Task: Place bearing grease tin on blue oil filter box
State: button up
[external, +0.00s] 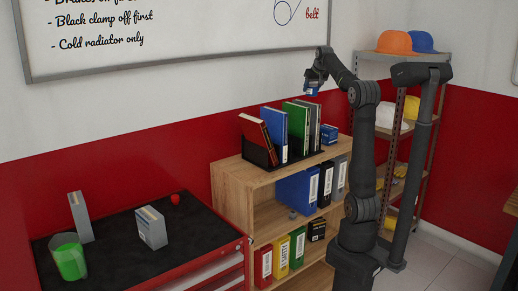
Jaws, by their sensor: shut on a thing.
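My gripper (314,84) is raised above the wooden shelf unit, near the bottom edge of the whiteboard. It is shut on a small blue tin (312,91), which hangs in the air. The tin is too small here to read any label. A blue box (329,134) stands on the top board of the shelf unit, at its right end beside the binders. It fits the blue oil filter box, but its print is too small to read. The held tin is above the box and slightly left of it in the picture, clearly apart from it.
Upright binders (273,130) stand in a dark rack left of the box. The wooden shelf unit (232,176) holds more binders below. A red tool cabinet (222,262) at left carries boxes and a green container (70,260).

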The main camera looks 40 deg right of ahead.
jog(key=s+d+f+m+g+h, duration=0.15)
jog(key=s+d+f+m, duration=0.35)
jog(key=s+d, duration=0.9)
jog(key=n, duration=0.1)
send_over(327, 127)
jog(key=shift+h, duration=0.25)
jog(key=f, duration=0.8)
jog(key=shift+s+a+f, duration=0.2)
jog(key=shift+f, duration=1.95)
jog(key=shift+f, duration=0.15)
jog(key=o, duration=1.1)
